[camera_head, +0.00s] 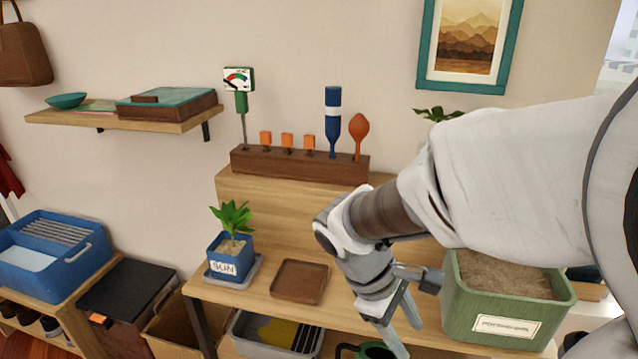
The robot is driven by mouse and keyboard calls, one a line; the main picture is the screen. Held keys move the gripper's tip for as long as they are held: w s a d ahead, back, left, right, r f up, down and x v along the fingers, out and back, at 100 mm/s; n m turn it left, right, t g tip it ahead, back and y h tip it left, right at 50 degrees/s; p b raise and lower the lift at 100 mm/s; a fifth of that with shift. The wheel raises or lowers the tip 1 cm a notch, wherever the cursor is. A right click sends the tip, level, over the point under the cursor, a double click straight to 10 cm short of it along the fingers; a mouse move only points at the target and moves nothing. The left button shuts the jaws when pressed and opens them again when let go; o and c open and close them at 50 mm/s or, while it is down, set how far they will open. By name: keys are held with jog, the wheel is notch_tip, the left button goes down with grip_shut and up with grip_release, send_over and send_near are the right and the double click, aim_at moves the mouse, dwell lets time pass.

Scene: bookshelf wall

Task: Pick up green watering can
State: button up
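A dark green rounded thing with a curved handle, likely the green watering can (376,350), shows at the bottom edge of the view, on the lower level below the bench top. Most of it is cut off by the frame, so its spout and body cannot be made out. My gripper (409,338) reaches down in front of the bench, above and to the right of it in the picture. Its two fingers point down and stand apart with nothing seen between them.
The wooden bench top (245,293) holds a blue plant pot (231,257), a brown tray (299,281) and, at the right, a large green soil planter (500,318) close beside my gripper. A grey bin (240,345) stands below. A tool rack (300,165) stands behind.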

jog(key=w+a+f+n+t+h+b, duration=0.2)
jog(key=w+f+n+h+b, duration=0.25)
jog(key=f+n, duration=0.5)
jog(key=w+a+f+n+t+h+b, duration=0.15)
jog(key=w+f+n+h+b, duration=0.3)
jog(key=f, duration=0.75)
jog(key=n+t+y+p, duration=0.1)
jog(key=n+t+y, duration=0.2)
jog(key=n+t, duration=1.45)
send_near(368, 350)
jog(key=s+a+r+n+g, duration=0.2)
jog(key=s+a+n+g, duration=0.15)
jog(key=a, duration=0.45)
jog(key=b+x, duration=0.3)
jog(key=x, duration=1.5)
jog(key=shift+w+y+b, duration=0.15)
jog(key=shift+y+b, duration=0.15)
jog(key=shift+y, duration=0.1)
jog(key=shift+a+f, duration=0.1)
grip_shut()
